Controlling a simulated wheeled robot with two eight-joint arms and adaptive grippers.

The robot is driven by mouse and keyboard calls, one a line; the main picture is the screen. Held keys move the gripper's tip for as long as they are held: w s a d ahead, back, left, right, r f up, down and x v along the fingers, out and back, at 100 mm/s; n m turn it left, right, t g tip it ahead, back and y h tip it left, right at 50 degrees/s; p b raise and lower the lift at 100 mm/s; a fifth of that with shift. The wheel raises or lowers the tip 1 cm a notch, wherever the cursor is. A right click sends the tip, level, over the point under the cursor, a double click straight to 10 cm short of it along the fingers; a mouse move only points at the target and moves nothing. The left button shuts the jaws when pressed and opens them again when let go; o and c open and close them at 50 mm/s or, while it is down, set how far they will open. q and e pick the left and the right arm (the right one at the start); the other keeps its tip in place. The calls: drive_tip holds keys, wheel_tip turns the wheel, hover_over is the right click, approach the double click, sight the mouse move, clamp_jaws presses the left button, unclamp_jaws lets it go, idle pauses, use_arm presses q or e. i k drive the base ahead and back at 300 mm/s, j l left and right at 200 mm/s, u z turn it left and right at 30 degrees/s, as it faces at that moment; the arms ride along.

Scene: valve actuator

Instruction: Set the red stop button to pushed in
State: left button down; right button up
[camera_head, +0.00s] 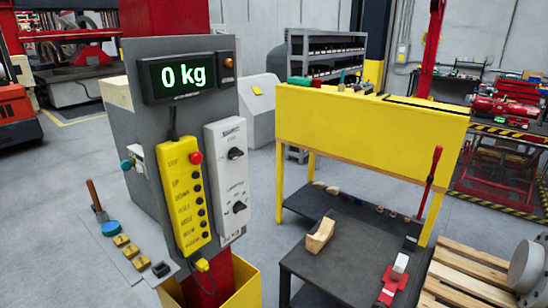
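The red stop button (196,157) sits at the top right of a yellow control pendant (188,205), beside the "STOP" lettering. It shows as a small round red cap. Whether it is out or pushed in cannot be told at this size. Several dark buttons run down the pendant below it. The pendant hangs by a dark cable on the front of a grey panel (150,115). Neither of my grippers is in view, and nothing covers the button.
A "0 kg" display (187,77) is above the pendant; a white box with two black knobs (228,180) is to its right. A small shelf (125,263) with loose parts juts out lower left. A yellow bench (370,130) and dark table (350,255) stand to the right.

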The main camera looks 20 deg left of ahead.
sight(196, 159)
drive_tip(key=j+u, duration=0.1)
drive_tip(key=u, duration=1.1)
drive_tip(key=i+l, duration=0.05)
